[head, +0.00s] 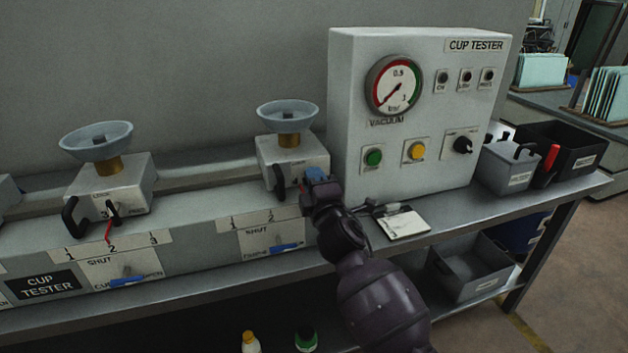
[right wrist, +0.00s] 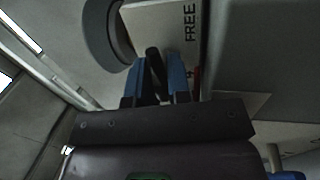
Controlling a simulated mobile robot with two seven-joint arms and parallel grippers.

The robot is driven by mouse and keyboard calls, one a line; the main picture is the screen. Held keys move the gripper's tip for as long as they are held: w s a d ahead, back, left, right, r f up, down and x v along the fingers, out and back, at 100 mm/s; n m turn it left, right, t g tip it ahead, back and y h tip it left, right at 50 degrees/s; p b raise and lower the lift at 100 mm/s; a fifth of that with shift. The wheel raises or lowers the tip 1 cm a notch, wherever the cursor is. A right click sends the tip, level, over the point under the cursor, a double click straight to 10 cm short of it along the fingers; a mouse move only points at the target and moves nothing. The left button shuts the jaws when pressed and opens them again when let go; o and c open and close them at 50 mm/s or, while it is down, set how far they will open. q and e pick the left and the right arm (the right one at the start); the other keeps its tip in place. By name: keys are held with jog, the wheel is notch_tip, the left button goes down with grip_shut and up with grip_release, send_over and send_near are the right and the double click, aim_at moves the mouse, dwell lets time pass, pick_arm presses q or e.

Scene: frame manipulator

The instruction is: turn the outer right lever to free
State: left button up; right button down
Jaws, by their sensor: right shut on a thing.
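The right cup unit (head: 292,153) is a pale block with a grey cup on a brass stem and a black loop handle (head: 279,183) at its left. My right gripper (head: 312,180) is at the front right of this unit and hides its lever in the head view. In the right wrist view the blue fingers (right wrist: 158,82) are shut on a small black lever (right wrist: 153,60), beside the printed word FREE (right wrist: 190,22). A bit of red shows by the right finger. The lever's exact angle is hard to tell. My left gripper is not in view.
A similar unit (head: 112,187) with a black lever and red tag stands to the left. Blue-handled SHUT/OPEN valves are on the front panel below. The vacuum tester box (head: 350,100) rises close to the right. A notepad (head: 403,224) and bins (head: 508,172) lie further right.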

jog(key=c, duration=1.1)
grip_release()
jog(key=p+v, duration=0.1)
jog(key=v, duration=0.9)
jog(key=shift+s, duration=0.4)
jog(key=shift+d+f, duration=0.1)
jog(key=shift+d, duration=0.05)
